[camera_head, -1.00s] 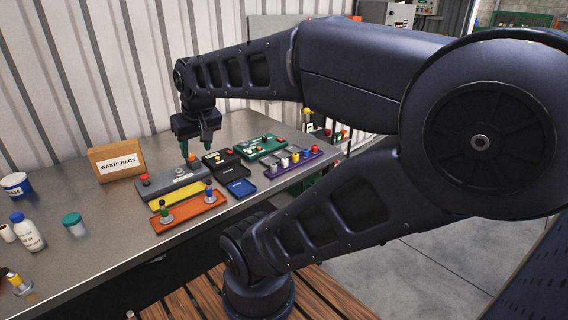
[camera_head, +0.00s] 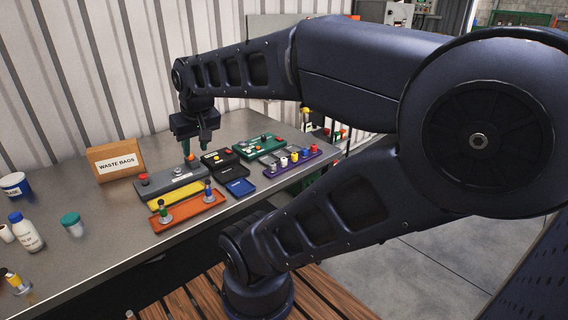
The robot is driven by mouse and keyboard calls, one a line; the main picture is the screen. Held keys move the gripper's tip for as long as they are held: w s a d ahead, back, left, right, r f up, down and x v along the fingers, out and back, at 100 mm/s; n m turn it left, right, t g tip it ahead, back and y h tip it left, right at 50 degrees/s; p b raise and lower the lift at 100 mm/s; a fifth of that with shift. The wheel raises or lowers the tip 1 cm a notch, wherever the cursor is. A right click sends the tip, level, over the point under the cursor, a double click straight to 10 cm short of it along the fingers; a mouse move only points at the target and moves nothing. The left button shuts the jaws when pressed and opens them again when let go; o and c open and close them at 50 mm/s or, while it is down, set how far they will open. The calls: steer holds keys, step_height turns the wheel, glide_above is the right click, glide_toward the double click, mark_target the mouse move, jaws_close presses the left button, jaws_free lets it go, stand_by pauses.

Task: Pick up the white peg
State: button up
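A purple rack (camera_head: 271,172) on the right part of the bench holds a row of small coloured pegs. The white peg (camera_head: 294,157) seems to stand there between a yellow peg (camera_head: 284,162) and a blue one; it is very small in this view. My gripper (camera_head: 195,153) points down to the left of the rack, above the grey and black trays. Its two fingers are apart, with nothing visible between them. Its exact height over the trays is hard to tell.
A waste bags box (camera_head: 116,161) and bottles stand at left.

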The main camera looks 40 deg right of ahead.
steer(key=w+d+f+m, duration=0.2)
steer(key=w+d, duration=0.6)
steer(key=m+g+h, duration=0.1)
steer(key=m+h, duration=0.2)
steer(key=m, duration=0.4)
glide_toward(284, 159)
steer(key=shift+x, duration=5.45)
steer(key=shift+w+d+r, duration=0.1)
steer(key=shift+c, duration=0.2)
steer(key=c, duration=0.6)
